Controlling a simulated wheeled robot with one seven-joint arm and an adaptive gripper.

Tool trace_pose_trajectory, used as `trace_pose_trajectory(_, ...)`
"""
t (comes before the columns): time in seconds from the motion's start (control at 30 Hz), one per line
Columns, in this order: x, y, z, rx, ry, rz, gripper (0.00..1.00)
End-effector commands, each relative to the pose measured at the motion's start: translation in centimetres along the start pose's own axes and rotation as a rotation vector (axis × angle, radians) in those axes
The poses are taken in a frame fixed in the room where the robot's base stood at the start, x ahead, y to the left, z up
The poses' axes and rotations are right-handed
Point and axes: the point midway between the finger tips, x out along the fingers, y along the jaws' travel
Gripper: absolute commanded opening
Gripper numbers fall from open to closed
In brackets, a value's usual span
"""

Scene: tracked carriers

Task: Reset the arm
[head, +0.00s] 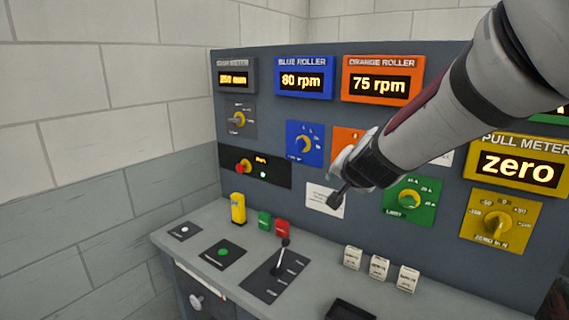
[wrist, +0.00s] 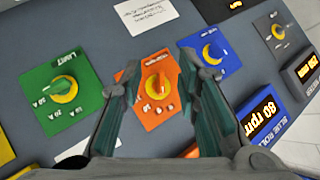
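My gripper (head: 340,182) is in front of the upright control panel (head: 320,130), reaching in from the upper right. In the wrist view my gripper (wrist: 158,70) has its two fingers well apart with nothing held. Between them shows an orange plate (wrist: 139,115) with a yellow knob (wrist: 158,85). I cannot tell the exact gap to the knob. In the head view the gripper partly hides this orange plate (head: 342,134). A green limit plate with a yellow knob (wrist: 65,90) and a blue plate with a yellow knob (wrist: 211,54) sit either side.
Displays read 80 rpm on blue (head: 304,78), 75 rpm on orange (head: 381,80) and zero on the yellow pull meter (head: 517,163). A lever (head: 283,258), a yellow block (head: 238,209) and white blocks (head: 379,267) stand on the ledge below.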

Motion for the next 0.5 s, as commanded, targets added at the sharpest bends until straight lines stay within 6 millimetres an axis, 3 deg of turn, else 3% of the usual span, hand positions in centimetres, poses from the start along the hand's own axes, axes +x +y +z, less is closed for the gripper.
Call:
trace_pose_trajectory(0.03, -2.1, 0.3, 0.2, -0.017, -0.051, -0.027, 0.30)
trace_pose_trajectory(0.27, -12.0, 2.9, 4.3, -0.206, -0.295, -0.093, 0.30)
trace_pose_trajectory(0.5, -22.1, 9.7, 9.3, -0.466, -0.476, -0.001, 0.30)
